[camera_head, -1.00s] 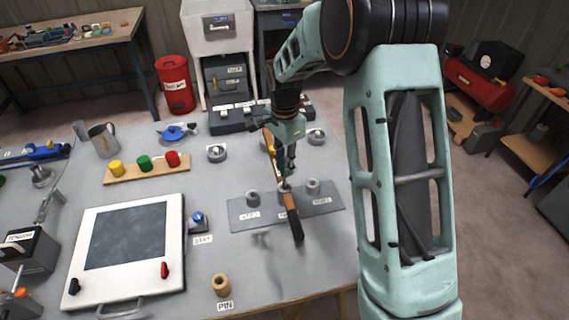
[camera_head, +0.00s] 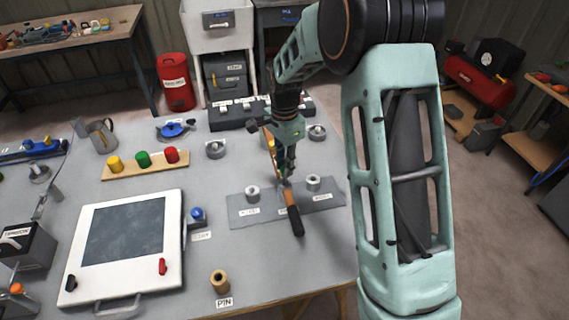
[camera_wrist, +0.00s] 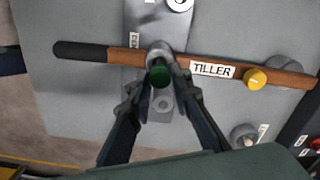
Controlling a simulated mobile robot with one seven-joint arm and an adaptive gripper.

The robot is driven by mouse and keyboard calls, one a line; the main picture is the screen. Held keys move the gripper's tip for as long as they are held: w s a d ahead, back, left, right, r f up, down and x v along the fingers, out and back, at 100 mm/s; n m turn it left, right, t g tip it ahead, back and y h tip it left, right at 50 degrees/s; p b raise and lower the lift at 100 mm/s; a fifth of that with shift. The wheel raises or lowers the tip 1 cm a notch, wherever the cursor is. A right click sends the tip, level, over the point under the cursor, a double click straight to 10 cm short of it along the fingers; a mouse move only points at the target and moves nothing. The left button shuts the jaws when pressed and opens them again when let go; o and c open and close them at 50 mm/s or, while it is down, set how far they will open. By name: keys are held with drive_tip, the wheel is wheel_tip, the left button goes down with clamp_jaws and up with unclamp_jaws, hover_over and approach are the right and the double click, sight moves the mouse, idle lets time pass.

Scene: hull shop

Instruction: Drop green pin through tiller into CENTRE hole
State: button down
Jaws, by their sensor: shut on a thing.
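The wooden tiller (camera_wrist: 120,55), with a dark grip, lies across the grey three-boss plate (camera_wrist: 146,20); it also shows in the head view (camera_head: 291,211). In the wrist view its metal collar (camera_wrist: 160,50) sits between the two outer bosses and hides the plate's middle. My gripper (camera_wrist: 160,79) is shut on the green pin (camera_wrist: 158,74), whose top shows at the collar's edge. I cannot tell how deep the pin sits. In the head view my gripper (camera_head: 284,181) is down at the tiller, and the pin is hard to make out.
On the plate, a left boss (camera_head: 252,194) and a right boss (camera_head: 313,183) stand clear. A yellow knob (camera_wrist: 255,79) is on the tiller. A rack (camera_head: 120,172) holds yellow, green and red pieces. A tan holder (camera_head: 219,281) stands by the PIN label. A framed panel (camera_head: 125,245) lies left.

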drive_tip(key=shift+f+b, duration=1.15)
drive_tip(key=shift+f, duration=0.45)
idle(0.7)
idle(0.4)
drive_tip(key=c, duration=1.7)
unclamp_jaws()
drive_tip(key=shift+o, duration=0.2)
drive_tip(key=o, duration=0.4)
drive_tip(key=shift+r, duration=0.1)
drive_tip(key=shift+r+p, duration=2.6)
drive_tip(key=shift+r, duration=1.4)
